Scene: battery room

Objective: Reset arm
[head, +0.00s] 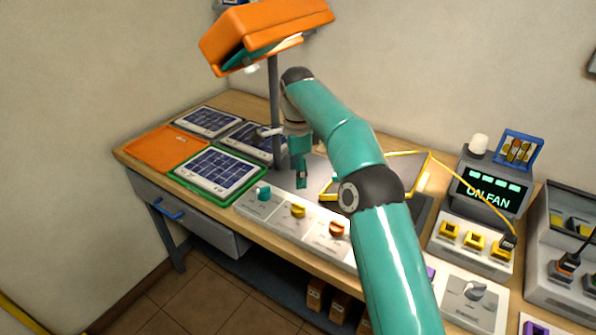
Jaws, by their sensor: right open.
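My right arm reaches in from the lower right, across the front of the bench, and bends down at its far end. My right gripper (301,182) is open and empty. It points down above the bench, near the grey lamp post and behind the row of knobs. I cannot tell how far its fingertips are above the surface. My left gripper is not in view.
An orange lamp head (262,30) hangs over the bench. Solar panels (218,170) and an orange mat (160,148) lie left. A knob panel (276,213) lines the front edge. A display unit (488,195) with a yellow cable stands right.

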